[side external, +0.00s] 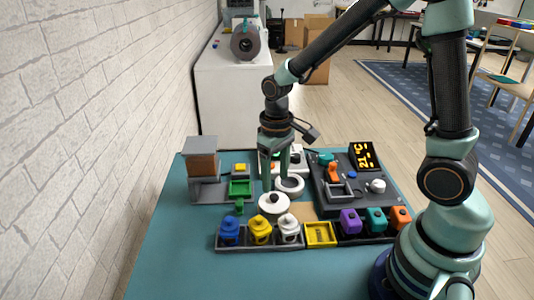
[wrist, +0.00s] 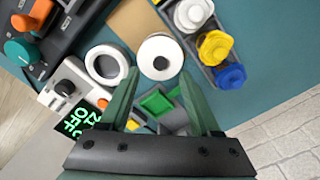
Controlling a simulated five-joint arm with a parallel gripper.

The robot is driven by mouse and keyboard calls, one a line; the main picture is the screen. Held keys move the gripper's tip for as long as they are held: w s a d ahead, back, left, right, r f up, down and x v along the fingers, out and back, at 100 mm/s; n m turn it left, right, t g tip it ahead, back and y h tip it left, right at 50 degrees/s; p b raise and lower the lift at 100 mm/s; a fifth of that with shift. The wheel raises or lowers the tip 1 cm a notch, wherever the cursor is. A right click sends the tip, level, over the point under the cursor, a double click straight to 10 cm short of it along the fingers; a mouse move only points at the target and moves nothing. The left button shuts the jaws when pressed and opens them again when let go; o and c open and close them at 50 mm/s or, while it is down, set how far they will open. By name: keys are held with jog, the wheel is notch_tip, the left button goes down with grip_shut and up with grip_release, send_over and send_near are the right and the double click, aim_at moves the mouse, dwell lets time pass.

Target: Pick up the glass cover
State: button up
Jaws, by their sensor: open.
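I see no clearly transparent cover. The nearest match is a round white disc (side external: 274,205) with a small raised centre, flat on the teal table; I cannot tell whether it is the glass cover. It also shows in the wrist view (wrist: 148,65), just beyond and between my fingertips. A white ring (side external: 289,192) with an open middle lies beside it, and shows left of the disc in the wrist view (wrist: 90,65). My gripper (side external: 275,184) points down behind the disc, with its green fingers (wrist: 158,79) apart and nothing between them.
A tray holds blue (side external: 229,231), yellow (side external: 260,231) and white (side external: 289,228) jars in front of the disc. Purple (side external: 350,221), teal and orange blocks stand to the right. The left front table is clear.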

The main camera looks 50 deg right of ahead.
aim_at(274, 196)
jog(key=shift+f, duration=2.55)
jog(key=shift+w, duration=0.1)
grip_shut()
